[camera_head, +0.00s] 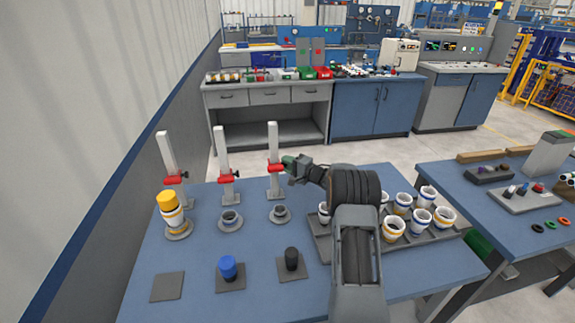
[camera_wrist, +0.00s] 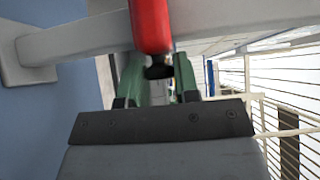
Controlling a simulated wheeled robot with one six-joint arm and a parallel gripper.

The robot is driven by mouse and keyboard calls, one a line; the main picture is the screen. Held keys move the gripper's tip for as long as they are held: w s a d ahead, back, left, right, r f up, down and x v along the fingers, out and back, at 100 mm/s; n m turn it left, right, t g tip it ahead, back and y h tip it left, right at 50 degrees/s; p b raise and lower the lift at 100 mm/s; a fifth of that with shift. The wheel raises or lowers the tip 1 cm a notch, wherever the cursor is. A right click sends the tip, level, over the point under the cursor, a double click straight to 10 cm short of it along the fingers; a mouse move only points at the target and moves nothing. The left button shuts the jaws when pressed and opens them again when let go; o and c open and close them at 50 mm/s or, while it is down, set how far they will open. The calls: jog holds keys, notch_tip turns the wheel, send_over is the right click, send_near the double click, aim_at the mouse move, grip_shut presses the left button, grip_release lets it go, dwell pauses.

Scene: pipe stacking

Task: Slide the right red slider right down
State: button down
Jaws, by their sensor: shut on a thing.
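Three upright grey posts stand on the blue table, each with a red slider. The right red slider (camera_head: 275,168) sits partway up the right post (camera_head: 273,140). My gripper (camera_head: 290,164) reaches in from the right and is shut on this slider. In the wrist view the red slider (camera_wrist: 151,24) stands in front of the pale post (camera_wrist: 80,40), with its dark knob (camera_wrist: 158,71) between the green fingers of my gripper (camera_wrist: 158,85).
Below the right slider stands a small grey holder (camera_head: 280,214). A stacked white and yellow pipe (camera_head: 168,205) stands at the left. Blue (camera_head: 228,267) and black (camera_head: 291,259) pieces rest on square pads in front. A tray of white cups (camera_head: 394,229) lies right of my arm.

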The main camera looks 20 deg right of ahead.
jog(key=shift+s+f, duration=0.1)
jog(key=shift+f, duration=1.6)
jog(key=c, duration=0.9)
grip_release()
jog(key=shift+o, duration=0.2)
jog(key=shift+r, duration=0.1)
jog(key=shift+r, duration=0.1)
jog(key=s+a+r, duration=0.2)
jog(key=s+r, duration=1)
jog(key=s, duration=0.1)
jog(key=shift+s+a+r, duration=0.35)
jog(key=shift+a+r, duration=0.05)
